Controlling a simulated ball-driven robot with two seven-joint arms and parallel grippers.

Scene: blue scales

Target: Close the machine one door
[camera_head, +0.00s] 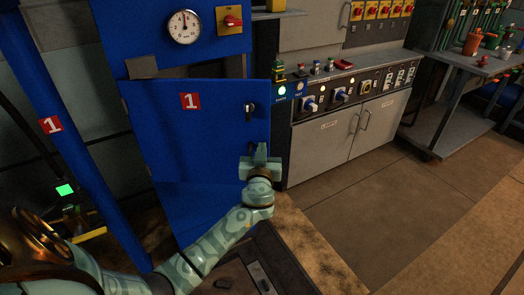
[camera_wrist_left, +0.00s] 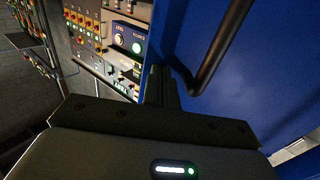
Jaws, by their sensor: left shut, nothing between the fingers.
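The machine one door (camera_head: 205,140) is a blue panel with a red "1" label, in the middle left of the head view. A dark gap shows above its top edge, and it seems to stand a little out from the frame. My left gripper (camera_head: 262,152) is shut and empty, by the door's right edge below the latch. In the left wrist view the shut fingers (camera_wrist_left: 160,85) are close to the blue door (camera_wrist_left: 265,85) and its dark bar handle (camera_wrist_left: 222,45); contact cannot be told. My right gripper is not in view.
A grey control cabinet (camera_head: 325,149) with switches and lamps stands right of the door. A blue post (camera_head: 75,165) with a "1" label is at the left. A metal workbench (camera_head: 450,115) stands at the far right. The floor (camera_head: 390,200) in front of the cabinet is clear.

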